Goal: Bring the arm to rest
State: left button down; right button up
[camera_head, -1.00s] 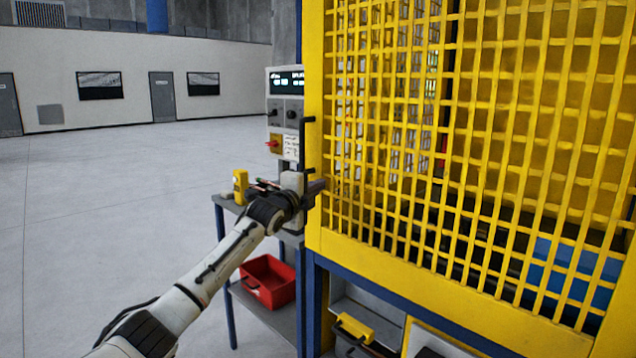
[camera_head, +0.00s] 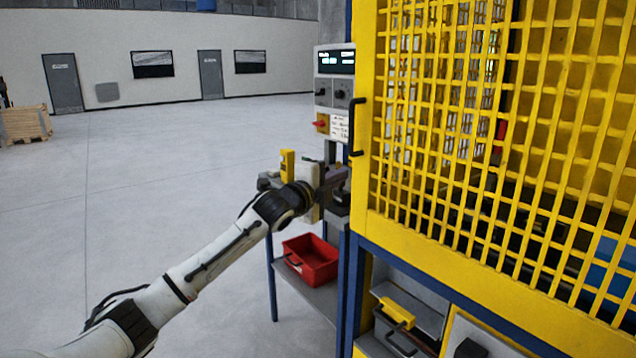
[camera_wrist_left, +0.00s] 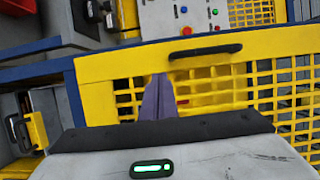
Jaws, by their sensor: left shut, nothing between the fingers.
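My left arm reaches in from the lower left of the head view. Its gripper (camera_head: 335,178) is in front of the control panel post, beside the left edge of the yellow mesh guard (camera_head: 450,150). In the left wrist view the gripper fingers (camera_wrist_left: 158,98) are together, with nothing between them, and the yellow guard (camera_wrist_left: 110,70) with its black handle (camera_wrist_left: 205,51) lies beyond. Whether the fingers touch the guard I cannot tell. My right gripper shows in neither view.
A control panel (camera_head: 334,95) with a red knob stands left of the guard. A red bin (camera_head: 311,260) sits on the low shelf below. A yellow device (camera_head: 287,163) stands by the wrist. A wooden pallet stack (camera_head: 25,124) is far left.

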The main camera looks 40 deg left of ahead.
pick_arm(q)
jog(key=s, duration=0.3)
jog(key=s+b, duration=0.1)
jog(key=s, duration=0.1)
jog(key=shift+a, duration=0.4)
jog(key=s+d+f+n+g+h, duration=0.1)
jog(key=s+d+f+n+g, duration=0.15)
jog(key=d+f, duration=0.6)
jog(key=s+d+f+n+g+h, duration=0.1)
jog(key=s+d+f+h, duration=0.2)
jog(key=f, duration=1.1)
jog(key=s+d+f+n+g, duration=0.15)
jog(key=s+d+f, duration=0.35)
jog(key=f, duration=0.6)
jog(key=s+d+f+n+g+h, duration=0.1)
jog(key=s+d+f+n+g, duration=0.1)
jog(key=s+d+f+n, duration=0.2)
jog(key=s+d+f+n+g, duration=0.1)
jog(key=s+d+f+n, duration=0.4)
jog(key=s+d+f, duration=0.6)
jog(key=s+d, duration=0.4)
jog(key=s, duration=0.4)
jog(key=shift+d+f+g+h, duration=0.25)
jog(key=shift+d+g+h, duration=0.15)
